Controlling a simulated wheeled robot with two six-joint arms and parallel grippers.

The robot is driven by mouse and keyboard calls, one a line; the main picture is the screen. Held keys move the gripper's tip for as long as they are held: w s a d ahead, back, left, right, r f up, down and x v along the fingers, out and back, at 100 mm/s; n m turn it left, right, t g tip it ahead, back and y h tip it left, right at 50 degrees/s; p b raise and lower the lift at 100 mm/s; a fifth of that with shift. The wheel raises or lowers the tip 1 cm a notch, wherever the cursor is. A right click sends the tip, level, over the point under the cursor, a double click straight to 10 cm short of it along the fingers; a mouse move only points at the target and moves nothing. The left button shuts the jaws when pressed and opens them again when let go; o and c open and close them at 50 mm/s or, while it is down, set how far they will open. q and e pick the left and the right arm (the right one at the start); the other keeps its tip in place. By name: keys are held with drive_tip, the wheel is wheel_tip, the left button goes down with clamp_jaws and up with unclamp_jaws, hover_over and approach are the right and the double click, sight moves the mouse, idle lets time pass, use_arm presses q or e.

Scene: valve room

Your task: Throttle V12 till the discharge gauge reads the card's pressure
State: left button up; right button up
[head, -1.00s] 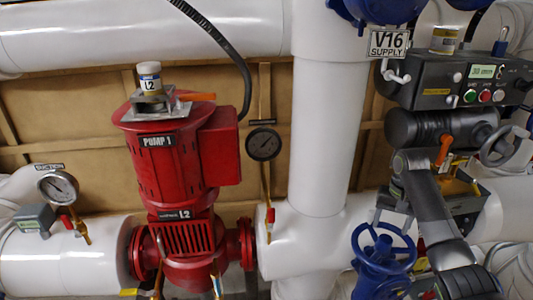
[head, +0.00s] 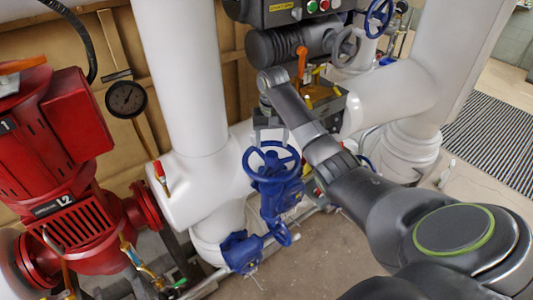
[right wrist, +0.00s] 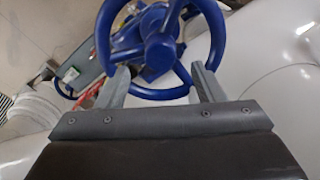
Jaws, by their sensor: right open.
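A blue handwheel (head: 271,178) on a blue valve stands right of the white vertical pipe in the head view; I see no readable V12 tag on it. My right gripper (head: 269,134) is just above and behind this wheel, open. In the right wrist view the open fingers (right wrist: 161,84) point at the blue wheel (right wrist: 160,47), one on each side of its near rim; I cannot tell if they touch it. A dark-faced round gauge (head: 126,99) hangs left of the pipe, its reading too small to tell. No pressure card shows. My left gripper is not in view.
The red pump (head: 62,150) stands at the left. A control box (head: 285,10) with coloured buttons and an orange lever (head: 301,62) are behind my right arm. Another blue handwheel (head: 378,17) is at the top right. Open floor and a striped mat (head: 492,125) lie at the right.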

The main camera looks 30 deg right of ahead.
drive_tip(key=n, duration=0.3)
drive_tip(key=shift+n, duration=0.4)
drive_tip(key=n, duration=0.8)
drive_tip(key=shift+n, duration=0.3)
drive_tip(key=n, duration=0.3)
drive_tip(key=shift+n, duration=0.3)
